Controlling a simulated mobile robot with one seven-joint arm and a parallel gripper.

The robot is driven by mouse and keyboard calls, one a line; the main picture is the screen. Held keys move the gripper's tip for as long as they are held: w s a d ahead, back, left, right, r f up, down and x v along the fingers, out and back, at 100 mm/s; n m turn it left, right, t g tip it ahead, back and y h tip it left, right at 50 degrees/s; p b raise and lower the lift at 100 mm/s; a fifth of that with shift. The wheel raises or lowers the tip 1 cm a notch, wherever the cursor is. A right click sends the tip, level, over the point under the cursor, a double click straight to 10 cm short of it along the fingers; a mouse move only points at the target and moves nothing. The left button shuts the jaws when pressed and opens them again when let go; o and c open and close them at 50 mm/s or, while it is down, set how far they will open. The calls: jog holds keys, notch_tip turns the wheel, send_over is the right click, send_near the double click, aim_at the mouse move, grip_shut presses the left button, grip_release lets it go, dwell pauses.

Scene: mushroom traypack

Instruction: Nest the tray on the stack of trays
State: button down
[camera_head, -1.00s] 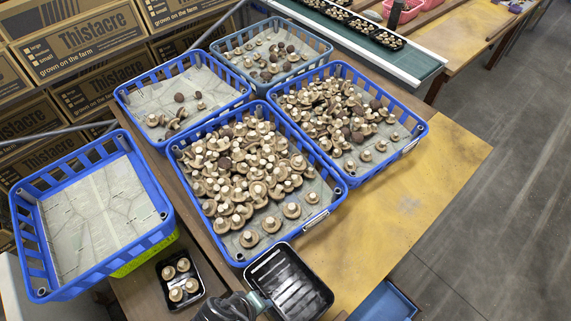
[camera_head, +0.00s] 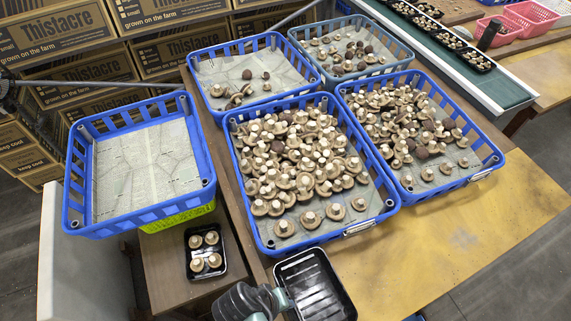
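My gripper (camera_head: 283,298) is at the bottom centre, at the left edge of an empty black tray (camera_head: 318,288). It appears shut on that edge. The tray is open side up, just in front of the middle blue crate. Whether it touches the wooden surface below is hard to tell. A second black tray (camera_head: 220,268) with several mushrooms in it sits on the brown table to the left. I cannot make out a stack of empty trays in this view.
Blue crates of mushrooms (camera_head: 385,213) (camera_head: 497,160) fill the table's middle. A nearly empty blue crate (camera_head: 72,192) stands at left. Filled trays (camera_head: 478,62) line the green conveyor (camera_head: 500,90) at upper right. The yellowish tabletop (camera_head: 470,240) at right is clear.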

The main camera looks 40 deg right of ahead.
jog(key=shift+f, duration=0.1)
dwell(0.3)
jog(key=c, duration=1)
grip_release()
jog(key=v, duration=1.3)
